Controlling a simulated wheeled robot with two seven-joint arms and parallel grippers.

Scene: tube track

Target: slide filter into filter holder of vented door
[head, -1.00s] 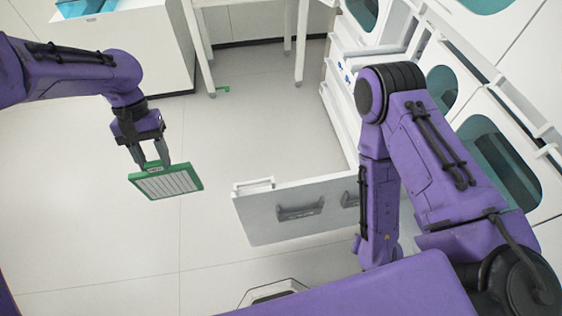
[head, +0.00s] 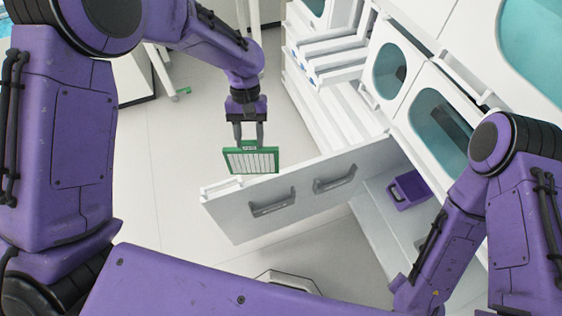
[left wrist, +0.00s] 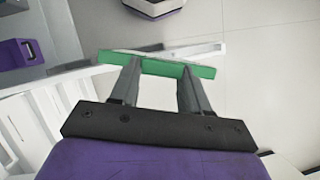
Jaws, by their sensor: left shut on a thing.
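The filter (head: 251,162) is a flat panel with a green frame and a pale slatted face. My left gripper (head: 249,143) is shut on its upper edge and holds it hanging nearly upright. In the left wrist view the green edge of the filter (left wrist: 157,64) lies across the gripper fingertips (left wrist: 157,75). I cannot tell whether filter and door touch. The filter holder is not clear. My right gripper is out of view.
White cabinets with teal oval windows (head: 440,115) line the right side. A purple box (head: 408,191) sits inside the open compartment behind the door. White ledges (head: 345,105) run along the cabinet front. The floor (head: 175,185) left of the door is clear.

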